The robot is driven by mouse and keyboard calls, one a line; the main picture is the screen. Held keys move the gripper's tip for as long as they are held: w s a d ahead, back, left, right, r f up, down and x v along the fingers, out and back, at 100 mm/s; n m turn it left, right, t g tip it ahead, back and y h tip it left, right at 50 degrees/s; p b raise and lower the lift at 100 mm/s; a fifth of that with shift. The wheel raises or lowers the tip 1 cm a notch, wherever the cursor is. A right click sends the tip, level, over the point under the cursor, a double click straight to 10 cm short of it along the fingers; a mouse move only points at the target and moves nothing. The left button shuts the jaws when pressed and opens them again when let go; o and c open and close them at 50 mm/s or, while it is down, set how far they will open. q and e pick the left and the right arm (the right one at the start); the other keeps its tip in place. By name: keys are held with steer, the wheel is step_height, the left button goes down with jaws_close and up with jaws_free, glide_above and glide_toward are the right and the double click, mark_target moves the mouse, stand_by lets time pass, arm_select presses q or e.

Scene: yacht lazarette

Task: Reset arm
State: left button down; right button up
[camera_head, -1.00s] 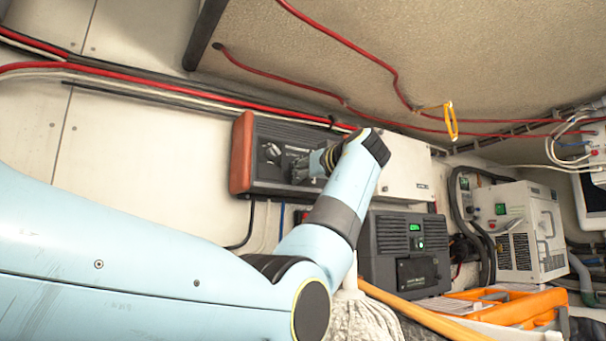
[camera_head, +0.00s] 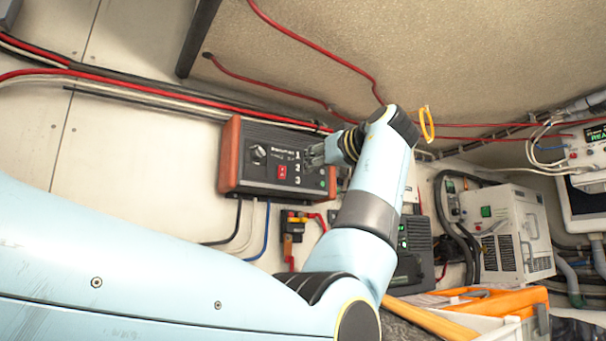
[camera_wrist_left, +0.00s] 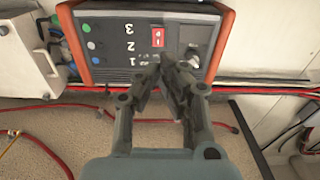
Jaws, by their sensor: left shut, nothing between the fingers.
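My left arm comes in from the left in the head view, bent upward at the elbow. Its gripper (camera_head: 312,153) is at the right part of a dark control box (camera_head: 240,178) with red-brown end panels on the wall. The gripper is shut and empty. In the left wrist view the fingertips (camera_wrist_left: 166,64) meet in front of the box (camera_wrist_left: 112,62), below its red rocker switch (camera_wrist_left: 158,40); I cannot tell whether they touch the box. My right gripper is not in view.
Red cables (camera_head: 150,90) run along the wall and overhead. A yellow ring (camera_head: 427,123) hangs close to my wrist. A white unit (camera_head: 515,232), a dark unit (camera_head: 412,250) and an orange case (camera_head: 500,300) stand at the right.

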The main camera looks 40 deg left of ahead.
arm_select(q)
steer(key=shift+v, duration=0.75)
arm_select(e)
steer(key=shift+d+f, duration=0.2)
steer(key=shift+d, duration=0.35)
arm_select(q)
steer(key=shift+f, duration=0.1)
